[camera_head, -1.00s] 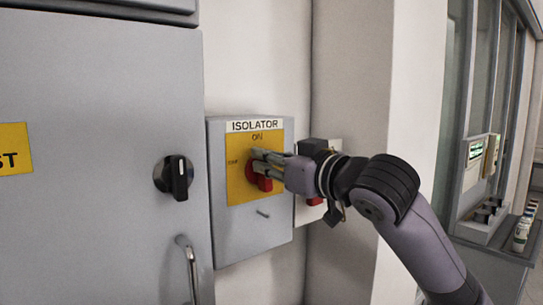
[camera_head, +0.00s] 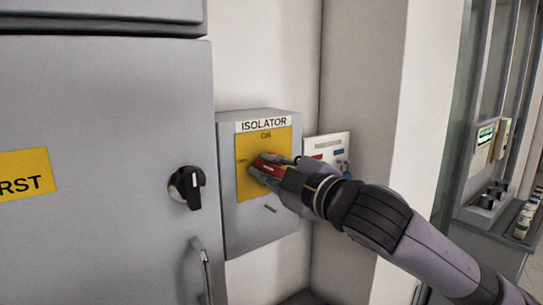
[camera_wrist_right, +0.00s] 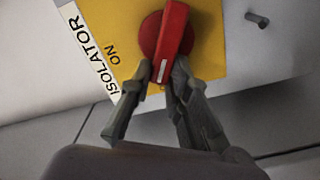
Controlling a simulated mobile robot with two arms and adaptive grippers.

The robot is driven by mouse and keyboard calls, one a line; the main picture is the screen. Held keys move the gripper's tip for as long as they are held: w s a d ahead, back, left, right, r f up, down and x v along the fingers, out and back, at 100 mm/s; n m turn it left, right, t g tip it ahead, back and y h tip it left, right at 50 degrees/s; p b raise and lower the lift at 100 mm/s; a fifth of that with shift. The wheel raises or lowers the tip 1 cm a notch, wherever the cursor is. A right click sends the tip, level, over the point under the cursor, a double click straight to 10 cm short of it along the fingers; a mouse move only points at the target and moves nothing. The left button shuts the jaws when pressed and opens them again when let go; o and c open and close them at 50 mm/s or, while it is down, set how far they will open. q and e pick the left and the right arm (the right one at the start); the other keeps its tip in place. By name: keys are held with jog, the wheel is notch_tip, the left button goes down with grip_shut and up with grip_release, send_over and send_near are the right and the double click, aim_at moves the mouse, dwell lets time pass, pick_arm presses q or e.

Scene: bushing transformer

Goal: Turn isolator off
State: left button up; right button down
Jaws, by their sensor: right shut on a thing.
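The isolator (camera_head: 262,230) is a grey wall box with a yellow plate (camera_head: 281,142) marked ON under the word ISOLATOR. Its red rotary handle (camera_head: 270,166) shows between the fingers of my right gripper (camera_head: 267,169), which reaches in from the right. In the right wrist view the red handle (camera_wrist_right: 172,40) is a bar on a round red base, and its near end is between the fingers of my right gripper (camera_wrist_right: 163,78). The gripper is shut on it. The fingers hide part of the handle and plate. My left gripper is not in view.
A large grey cabinet (camera_head: 110,120) with a black rotary knob (camera_head: 187,187) and a pull handle (camera_head: 203,268) stands left of the isolator. A white box (camera_head: 327,147) is on the wall behind my right gripper. A counter with small items is at far right.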

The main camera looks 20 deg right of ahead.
jog(key=n, duration=0.1)
jog(key=n+p, duration=0.1)
jog(key=n, duration=0.1)
jog(key=shift+a+f+p, duration=0.15)
jog(key=shift+f+p, duration=0.15)
jog(key=shift+f+n+p, duration=0.25)
jog(key=shift+n+p, duration=0.05)
jog(key=shift+n, duration=0.45)
jog(key=shift+f+n+p, duration=0.2)
jog(key=shift+n+p, duration=0.05)
jog(key=shift+n, duration=0.5)
jog(key=shift+f, duration=0.1)
jog(key=c, duration=1.5)
grip_release()
jog(key=shift+s, duration=0.1)
jog(key=v, duration=0.7)
jog(key=shift+s, duration=0.25)
